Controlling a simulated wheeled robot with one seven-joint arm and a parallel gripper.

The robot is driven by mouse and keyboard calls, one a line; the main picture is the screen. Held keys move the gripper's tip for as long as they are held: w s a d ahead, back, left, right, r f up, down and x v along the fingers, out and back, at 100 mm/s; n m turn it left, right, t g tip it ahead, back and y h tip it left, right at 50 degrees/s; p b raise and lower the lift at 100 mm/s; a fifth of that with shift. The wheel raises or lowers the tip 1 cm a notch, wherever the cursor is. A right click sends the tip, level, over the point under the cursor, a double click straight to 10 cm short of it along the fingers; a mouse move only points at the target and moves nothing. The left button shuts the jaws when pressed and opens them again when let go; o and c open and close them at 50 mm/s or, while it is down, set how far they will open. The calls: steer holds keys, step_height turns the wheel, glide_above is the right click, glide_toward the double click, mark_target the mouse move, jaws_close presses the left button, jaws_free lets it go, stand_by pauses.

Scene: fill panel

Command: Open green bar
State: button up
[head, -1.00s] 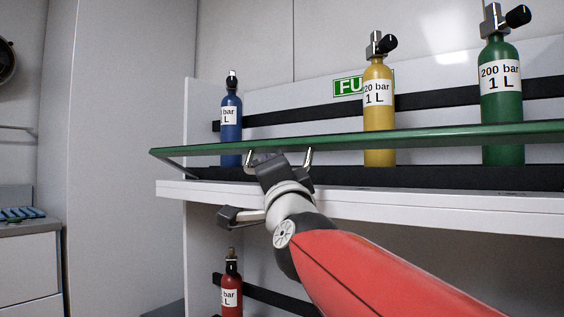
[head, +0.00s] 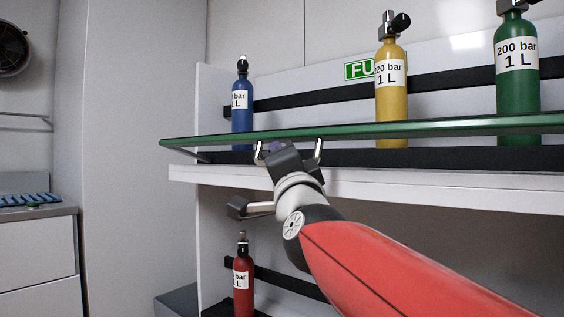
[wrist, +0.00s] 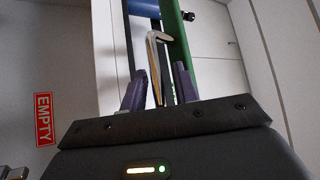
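The green bar (head: 400,129) is the long green edge of a glass panel, running across the head view in front of the upper shelf. A shiny metal handle (head: 319,151) hangs below it, with both bent ends showing. My gripper (head: 283,148) is at the handle, between those ends, just under the bar. In the wrist view the green bar (wrist: 174,42) runs up behind the handle (wrist: 155,60). The handle lies between the two purple fingers of my gripper (wrist: 161,80), which stand apart with a gap beside it. The handle's middle is hidden in the head view.
Blue (head: 242,110), yellow (head: 391,110) and green (head: 517,85) cylinders stand behind the panel on the white shelf (head: 420,190). A red cylinder (head: 243,285) stands below. A counter (head: 40,225) is at left. An EMPTY sign (wrist: 43,119) shows in the wrist view.

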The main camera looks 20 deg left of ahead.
steer(key=shift+s+r+y, duration=0.1)
steer(key=shift+s+y, duration=0.05)
steer(key=shift+y, duration=0.15)
steer(key=b+v, duration=0.2)
steer(key=v, duration=0.5)
steer(key=shift+s+d, duration=0.15)
steer(key=shift+s, duration=0.15)
steer(key=shift+f, duration=0.2)
steer(key=shift+c, duration=0.4)
